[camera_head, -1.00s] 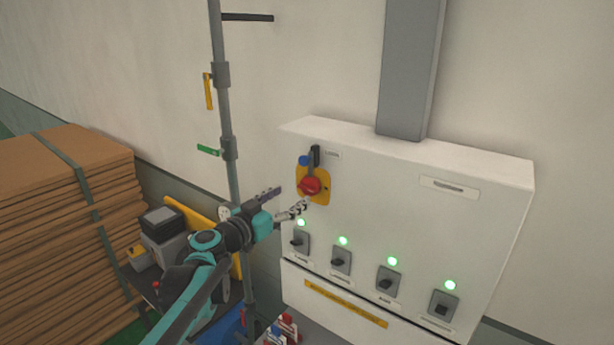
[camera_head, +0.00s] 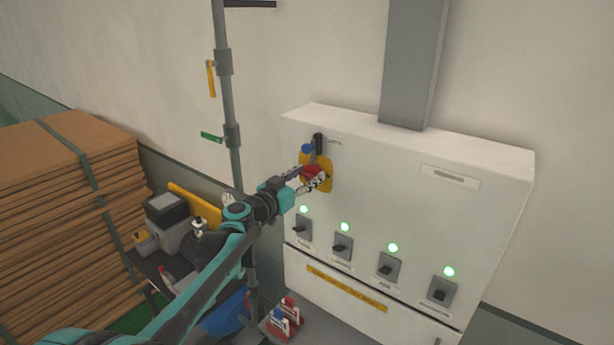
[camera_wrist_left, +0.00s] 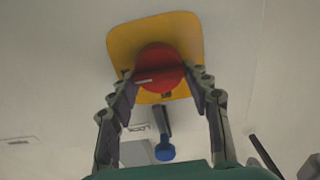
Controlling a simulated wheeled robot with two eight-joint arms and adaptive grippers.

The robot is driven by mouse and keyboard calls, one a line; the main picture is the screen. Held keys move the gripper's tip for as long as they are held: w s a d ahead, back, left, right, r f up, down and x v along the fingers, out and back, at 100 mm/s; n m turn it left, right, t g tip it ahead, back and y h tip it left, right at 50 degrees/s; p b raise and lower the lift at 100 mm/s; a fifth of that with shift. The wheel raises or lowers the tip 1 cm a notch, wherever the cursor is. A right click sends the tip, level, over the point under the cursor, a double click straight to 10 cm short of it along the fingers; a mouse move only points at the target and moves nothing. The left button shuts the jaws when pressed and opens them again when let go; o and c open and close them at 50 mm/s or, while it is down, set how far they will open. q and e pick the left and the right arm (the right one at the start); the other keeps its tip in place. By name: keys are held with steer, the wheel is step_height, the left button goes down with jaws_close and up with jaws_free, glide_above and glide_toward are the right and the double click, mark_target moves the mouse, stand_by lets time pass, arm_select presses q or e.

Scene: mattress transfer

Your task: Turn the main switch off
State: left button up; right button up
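The main switch is a red rotary knob (camera_head: 313,174) on a yellow plate (camera_head: 325,184), at the upper left of the white electrical cabinet (camera_head: 420,215). In the left wrist view the red knob (camera_wrist_left: 160,67) is centred on its yellow plate (camera_wrist_left: 192,32). My left gripper (camera_head: 308,178) is at the knob, its two fingers apart. In the left wrist view its fingertips (camera_wrist_left: 162,76) stand on either side of the knob; I cannot tell whether they touch it. A blue-ended dark lever (camera_wrist_left: 164,150) shows beside the plate. My right gripper is out of view.
Below the main switch is a row of several small grey switches (camera_head: 342,247) with lit green lamps. A vertical pole (camera_head: 230,110) stands left of the cabinet. Stacked brown sheets (camera_head: 60,210) and a cart with equipment (camera_head: 165,235) are at the left.

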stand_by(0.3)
arm_select(q)
steer(key=n+b, duration=0.1)
steer(key=n, duration=0.1)
steer(key=shift+f+n+b, duration=0.1)
steer(key=shift+n+b, duration=0.2)
steer(key=shift+n, duration=0.1)
steer(key=shift+w+a+n+b, duration=0.1)
steer(key=shift+n+b, duration=0.65)
steer(key=shift+n, duration=1.25)
steer(key=o, duration=1.2)
steer(key=shift+c, duration=0.2)
steer(key=v, duration=1.2)
steer(key=shift+w, duration=0.1)
